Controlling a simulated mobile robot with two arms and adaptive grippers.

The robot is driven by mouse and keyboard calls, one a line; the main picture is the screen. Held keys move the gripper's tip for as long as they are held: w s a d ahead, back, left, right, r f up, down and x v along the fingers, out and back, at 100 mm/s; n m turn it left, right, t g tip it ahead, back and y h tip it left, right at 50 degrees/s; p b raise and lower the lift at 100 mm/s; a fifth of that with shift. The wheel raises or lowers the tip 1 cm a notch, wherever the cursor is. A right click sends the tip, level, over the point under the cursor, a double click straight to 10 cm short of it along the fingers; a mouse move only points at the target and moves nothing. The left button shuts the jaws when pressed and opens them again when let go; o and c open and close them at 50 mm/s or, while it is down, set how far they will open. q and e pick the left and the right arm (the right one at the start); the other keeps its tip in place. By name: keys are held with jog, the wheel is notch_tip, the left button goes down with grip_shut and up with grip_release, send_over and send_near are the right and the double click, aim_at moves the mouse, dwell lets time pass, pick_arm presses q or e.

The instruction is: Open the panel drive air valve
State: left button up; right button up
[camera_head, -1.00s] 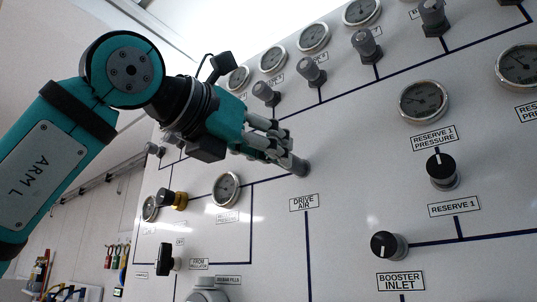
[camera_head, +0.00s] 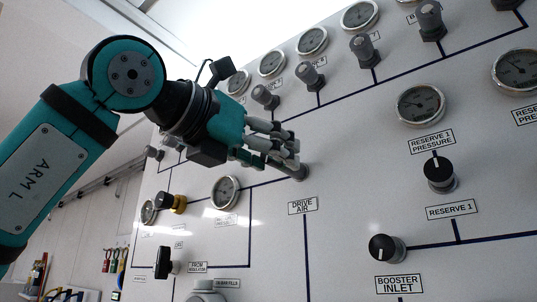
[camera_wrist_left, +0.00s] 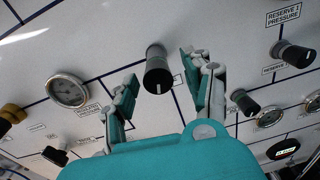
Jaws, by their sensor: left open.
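The drive air valve is a dark knob (camera_wrist_left: 158,72) with a white mark on its face, on the white panel above the DRIVE AIR label (camera_head: 303,206). In the head view only part of the knob (camera_head: 299,172) shows past my fingers. My left gripper (camera_head: 287,150) is at the knob. In the left wrist view its two fingers (camera_wrist_left: 163,90) are spread open, one on each side of the knob, with gaps on both sides. I cannot tell how far the fingertips reach along the knob. My right gripper is not in view.
A gauge (camera_head: 226,192) sits left of the drive air knob. The booster inlet knob (camera_head: 387,248) and reserve 1 knob (camera_head: 439,173) are to the right. Several grey knobs and gauges line the panel's top. A yellow fitting (camera_head: 172,202) is at left.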

pick_arm(q)
jog(key=v, duration=1.2)
dwell(0.4)
